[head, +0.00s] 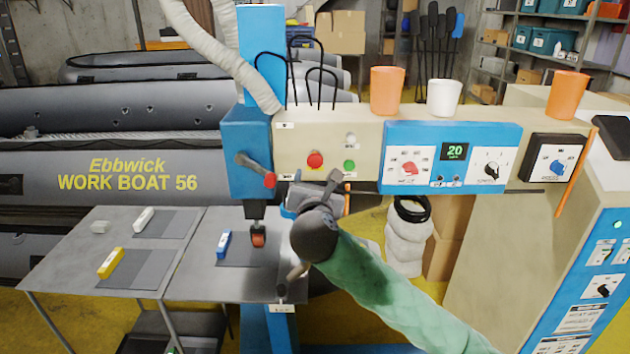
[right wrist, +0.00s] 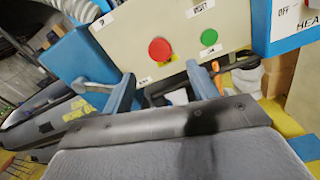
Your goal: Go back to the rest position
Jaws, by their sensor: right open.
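My right gripper (head: 318,188) is in front of the beige control panel (head: 360,150) of the blue machine. Its arm comes in from the lower right in a green sleeve. In the right wrist view the right gripper (right wrist: 162,88) is open, its two blue fingers apart with nothing held between them. The panel's red button (head: 315,160) and green button (head: 349,165) lie beyond the fingers; both also show in the wrist view, the red button (right wrist: 160,50) and the green button (right wrist: 208,37). I cannot tell any contact. My left gripper is not in view.
A grey table (head: 195,285) at left holds a white block (head: 144,220), a yellow block (head: 110,263) and a blue block (head: 224,244) on grey patches. A lever with a red knob (head: 269,180) sticks out left of my gripper. Cups (head: 387,90) stand on the machine.

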